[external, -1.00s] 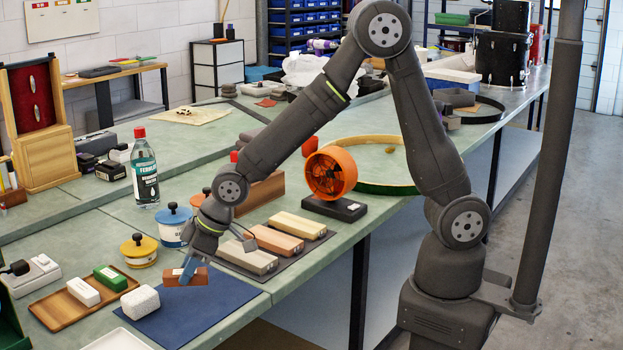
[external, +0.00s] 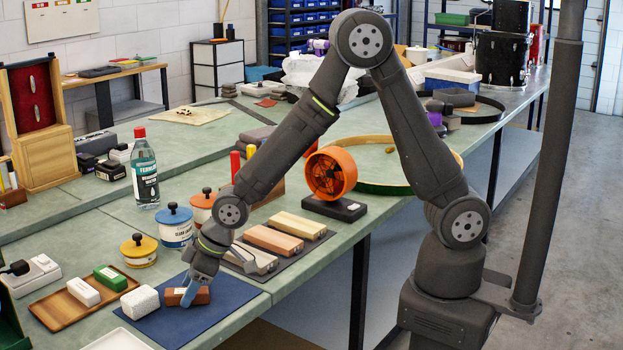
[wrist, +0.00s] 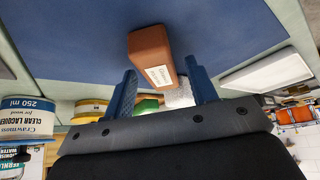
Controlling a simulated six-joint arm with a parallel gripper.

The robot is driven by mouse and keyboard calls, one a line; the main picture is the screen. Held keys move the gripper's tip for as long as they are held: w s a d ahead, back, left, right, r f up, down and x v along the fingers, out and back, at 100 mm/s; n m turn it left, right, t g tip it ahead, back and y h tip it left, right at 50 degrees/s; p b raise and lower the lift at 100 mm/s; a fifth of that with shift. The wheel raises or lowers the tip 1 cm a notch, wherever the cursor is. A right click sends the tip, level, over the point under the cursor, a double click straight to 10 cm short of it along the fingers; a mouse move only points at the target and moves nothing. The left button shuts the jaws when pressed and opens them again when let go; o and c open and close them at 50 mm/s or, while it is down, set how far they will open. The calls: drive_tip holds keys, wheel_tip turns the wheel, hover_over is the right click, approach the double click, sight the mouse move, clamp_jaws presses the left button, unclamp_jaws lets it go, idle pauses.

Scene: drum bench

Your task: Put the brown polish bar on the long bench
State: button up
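The brown polish bar (external: 201,296) lies on the blue mat (external: 222,303) at the near end of the long green-topped bench (external: 283,285). In the wrist view the bar (wrist: 150,52), with a white label, lies between and beyond my two blue fingers. My gripper (external: 190,291) is low over the mat at the bar and hides part of it in the external view. In the wrist view my gripper (wrist: 163,72) is open, with a visible gap between each finger and the bar.
A white block (external: 140,302) stands close to the bar's left. A wooden tray (external: 60,312) holds a green and a white block. Yellow (external: 138,252) and blue-labelled (external: 175,228) tins stand behind. A dark mat with several wooden blocks (external: 273,240) lies to the right.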

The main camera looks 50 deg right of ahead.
drive_tip(key=shift+r, duration=0.1)
drive_tip(key=shift+r, duration=0.25)
drive_tip(key=v, duration=1)
drive_tip(key=shift+o, duration=0.5)
drive_tip(key=shift+v, duration=0.8)
wheel_tip(320, 180, up, 4)
drive_tip(key=g+h, duration=0.1)
hover_over(201, 290)
wheel_tip(201, 290, down, 10)
drive_tip(key=shift+r, duration=0.15)
drive_tip(key=shift+x, duration=3.1)
drive_tip(key=shift+w+a, duration=0.1)
drive_tip(key=shift+a, duration=0.05)
